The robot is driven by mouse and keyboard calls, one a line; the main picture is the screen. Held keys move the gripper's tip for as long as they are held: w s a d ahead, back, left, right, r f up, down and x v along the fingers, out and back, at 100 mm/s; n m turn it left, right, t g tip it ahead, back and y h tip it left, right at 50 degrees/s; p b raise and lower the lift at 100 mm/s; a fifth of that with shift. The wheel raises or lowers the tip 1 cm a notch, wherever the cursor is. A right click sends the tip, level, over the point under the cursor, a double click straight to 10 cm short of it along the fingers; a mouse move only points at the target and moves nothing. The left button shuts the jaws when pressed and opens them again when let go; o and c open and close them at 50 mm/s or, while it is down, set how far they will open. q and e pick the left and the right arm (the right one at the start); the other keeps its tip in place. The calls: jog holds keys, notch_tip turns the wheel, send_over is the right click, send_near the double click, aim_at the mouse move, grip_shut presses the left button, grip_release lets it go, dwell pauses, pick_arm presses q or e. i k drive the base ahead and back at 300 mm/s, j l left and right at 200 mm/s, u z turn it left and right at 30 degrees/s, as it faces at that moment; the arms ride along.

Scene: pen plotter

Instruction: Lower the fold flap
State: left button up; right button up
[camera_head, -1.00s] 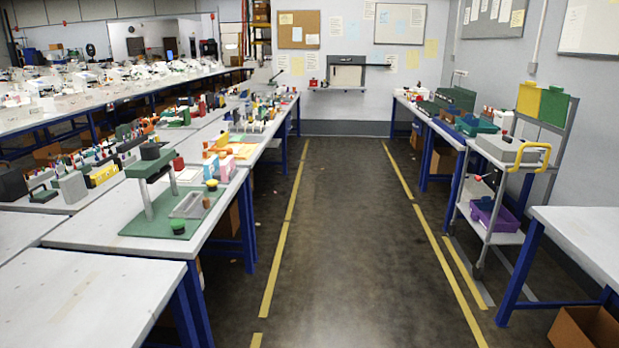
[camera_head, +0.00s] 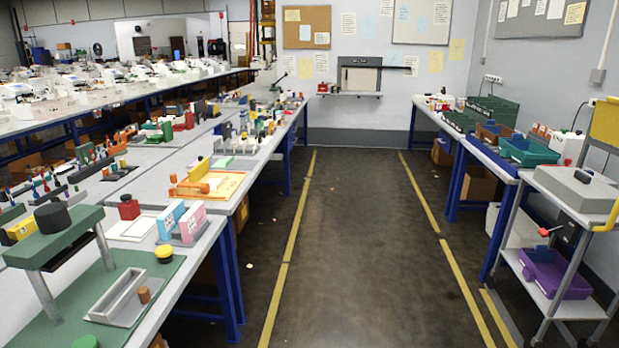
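I cannot tell for sure which thing is the fold flap. A grey wall unit (camera_head: 360,77) with a pale panel, a dark top and a thin shelf hangs on the far wall, and a dark rod sticks out to its right. A yellow-orange fixture (camera_head: 211,187) with an upright yellow plate and an orange cylinder lies on the left bench. Neither of my grippers is in view.
Left benches (camera_head: 188,212) carry many small fixtures, with a green press stand (camera_head: 58,238) nearest. A grey cart (camera_head: 568,188) with a purple bin (camera_head: 553,275) stands at right. The dark floor aisle (camera_head: 355,240) between yellow lines is clear.

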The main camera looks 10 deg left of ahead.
aim_at(200, 169)
jog(key=i, duration=1.95)
jog(key=i+u, duration=0.1)
jog(key=i, duration=0.4)
jog(key=i+l+u, duration=0.15)
jog(key=i, duration=0.3)
jog(key=i+l+u, duration=0.1)
jog(key=i, duration=0.4)
jog(key=i+l+u, duration=0.1)
jog(key=i, duration=0.35)
